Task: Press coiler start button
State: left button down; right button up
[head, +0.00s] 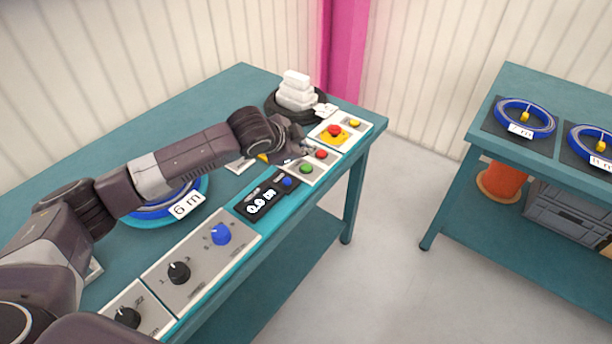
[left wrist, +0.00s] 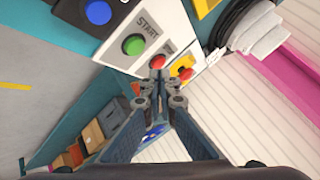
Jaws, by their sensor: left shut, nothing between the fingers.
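The green START button (head: 306,168) is on a white panel (head: 318,170) at the front edge of the left bench. In the left wrist view the green button (left wrist: 133,44) has the word START beside it. A red button (head: 321,154) is on the same panel and also shows in the left wrist view (left wrist: 157,61). My left gripper (head: 305,149) is shut and empty, close to this panel. In the left wrist view its fingertips (left wrist: 159,88) appear just below the red button, with the green button up and to the left. I cannot tell whether they touch anything.
A red emergency button (head: 335,130) on yellow stands beyond the panel. A display (head: 262,203) with a blue button (head: 287,182) and several knobs are nearer. A blue coil (head: 157,208) labelled 6 m lies under my arm. A second bench (head: 560,97) holds more coils.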

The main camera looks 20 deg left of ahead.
aim_at(305, 169)
pick_arm(q)
jog(key=shift+f, duration=1.55)
pick_arm(e)
jog(key=shift+f, duration=0.65)
jog(key=shift+r, duration=0.1)
pick_arm(q)
jog(key=shift+f, duration=0.3)
pick_arm(e)
jog(key=shift+r, duration=0.15)
